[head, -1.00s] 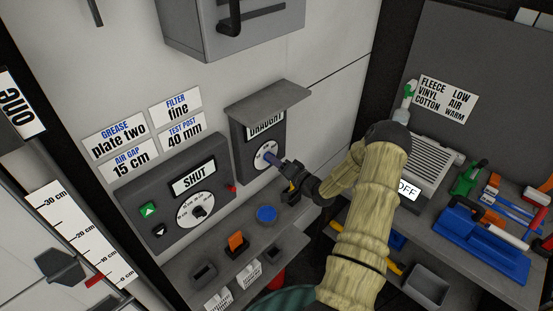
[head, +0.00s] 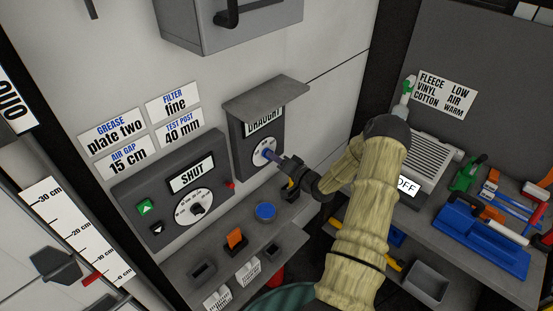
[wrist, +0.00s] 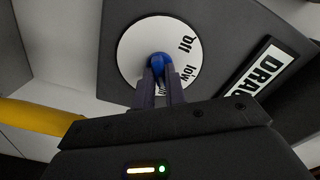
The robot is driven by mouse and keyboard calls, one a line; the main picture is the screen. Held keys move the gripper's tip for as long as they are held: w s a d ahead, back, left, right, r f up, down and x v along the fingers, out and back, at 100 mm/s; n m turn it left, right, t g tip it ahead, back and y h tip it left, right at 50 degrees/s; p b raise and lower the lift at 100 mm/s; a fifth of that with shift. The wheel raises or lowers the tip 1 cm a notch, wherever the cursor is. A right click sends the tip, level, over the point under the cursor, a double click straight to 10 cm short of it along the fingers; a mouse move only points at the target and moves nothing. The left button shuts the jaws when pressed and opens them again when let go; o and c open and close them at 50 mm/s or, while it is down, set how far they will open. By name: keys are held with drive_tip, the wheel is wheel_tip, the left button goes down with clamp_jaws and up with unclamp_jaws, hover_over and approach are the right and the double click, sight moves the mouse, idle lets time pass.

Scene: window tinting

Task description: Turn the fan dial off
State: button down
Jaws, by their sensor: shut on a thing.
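The fan dial is a blue knob (wrist: 158,61) on a round white face (wrist: 138,45) marked "off" and "low" in the wrist view; other marks are hidden. In the head view the white dial face (head: 265,150) sits on the grey box labelled "DRAUGHT" (head: 264,124), under a sloping hood. My gripper (wrist: 160,75) is shut on the blue knob, its two dark fingers on either side. In the head view my gripper (head: 272,155) reaches the dial from the right. The fingers hide part of the knob, so its exact pointing is hard to tell.
A grey panel reading "SHUT" (head: 191,175) with its own dial is to the left. A shelf below holds a blue button (head: 265,211) and an orange switch (head: 236,238). A grey cabinet (head: 240,25) hangs above. A tool bench (head: 480,190) stands at the right.

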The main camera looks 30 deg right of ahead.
drive_tip(key=n+b, duration=0.7)
drive_tip(key=b, duration=0.4)
drive_tip(key=n+b, duration=0.8)
drive_tip(key=b, duration=0.3)
drive_tip(key=n+b, duration=0.8)
drive_tip(key=b, duration=0.3)
drive_tip(key=shift+f, duration=0.3)
drive_tip(key=shift+d+r, duration=0.1)
drive_tip(key=shift+r, duration=0.05)
drive_tip(key=c, duration=1.4)
unclamp_jaws()
drive_tip(key=shift+w, duration=0.1)
drive_tip(key=shift+c, duration=0.2)
